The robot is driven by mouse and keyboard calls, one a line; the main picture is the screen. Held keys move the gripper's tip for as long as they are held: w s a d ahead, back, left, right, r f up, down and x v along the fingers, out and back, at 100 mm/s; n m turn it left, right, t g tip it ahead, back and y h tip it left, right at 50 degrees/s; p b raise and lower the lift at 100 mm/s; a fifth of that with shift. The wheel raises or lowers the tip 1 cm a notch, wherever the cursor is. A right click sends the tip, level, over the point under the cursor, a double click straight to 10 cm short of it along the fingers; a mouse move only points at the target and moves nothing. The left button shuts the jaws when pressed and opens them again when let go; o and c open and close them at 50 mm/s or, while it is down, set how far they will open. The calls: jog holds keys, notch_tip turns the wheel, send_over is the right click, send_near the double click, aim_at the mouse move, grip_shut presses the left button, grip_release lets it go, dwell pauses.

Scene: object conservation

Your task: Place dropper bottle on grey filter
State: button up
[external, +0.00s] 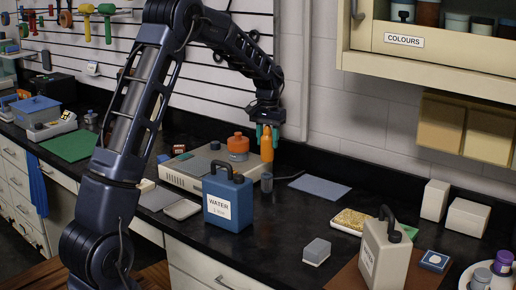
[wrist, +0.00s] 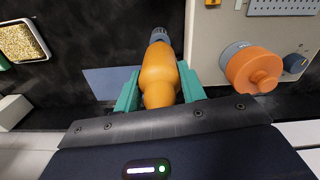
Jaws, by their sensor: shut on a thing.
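My gripper (external: 267,133) is shut on an orange, bottle-shaped object, which I take to be the dropper bottle (external: 267,151). It is held upright above the bench; in the wrist view the orange bottle (wrist: 159,72) lies between the teal fingers (wrist: 160,92). A small grey cylinder (external: 267,184) shows directly below its lower end, also in the wrist view (wrist: 159,34). I cannot tell whether they touch, or whether this cylinder is the grey filter. A flat blue-grey sheet (external: 320,187) lies to the right, also in the wrist view (wrist: 103,82).
A blue water can (external: 226,203) stands close at front left. A pale box-shaped device (external: 185,174) is behind it, with an orange vessel on a grey base (external: 238,145). A beige can (external: 383,258), a grey block (external: 317,250) and a tray (external: 348,222) are at right. Bench between is clear.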

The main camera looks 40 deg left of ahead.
aim_at(268, 153)
jog(key=shift+f, duration=2.6)
jog(key=shift+f, duration=0.1)
jog(key=o, duration=1)
